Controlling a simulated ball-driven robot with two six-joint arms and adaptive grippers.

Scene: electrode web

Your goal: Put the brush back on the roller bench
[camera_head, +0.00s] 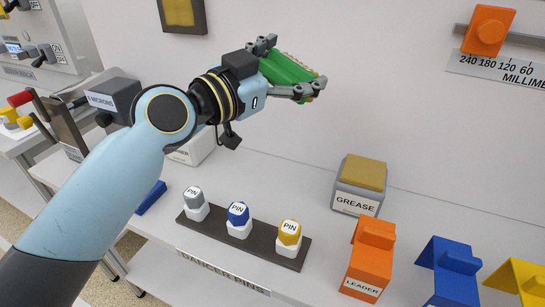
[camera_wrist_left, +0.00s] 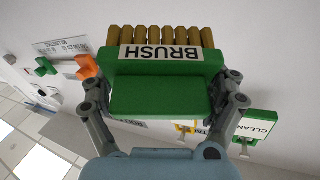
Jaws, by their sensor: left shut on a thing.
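The brush is a green block with a white BRUSH label and a row of tan bristles. It is held up in the air in the head view (camera_head: 287,69) and fills the middle of the left wrist view (camera_wrist_left: 160,98). My left gripper (camera_head: 298,72) is shut on the brush, with one finger on each side of it in the left wrist view. The roller bench is the pale bench (camera_head: 320,235) below, if it is this one; no label in view names it. My right gripper is not in view.
On the bench stand a rack (camera_head: 245,237) with grey, blue and yellow pins, a GREASE block (camera_head: 356,203), an orange LEADER block (camera_head: 368,262), and blue (camera_head: 452,275) and yellow blocks. A MICRONS box (camera_head: 118,98) stands left. An orange slider (camera_head: 488,32) is on the wall scale.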

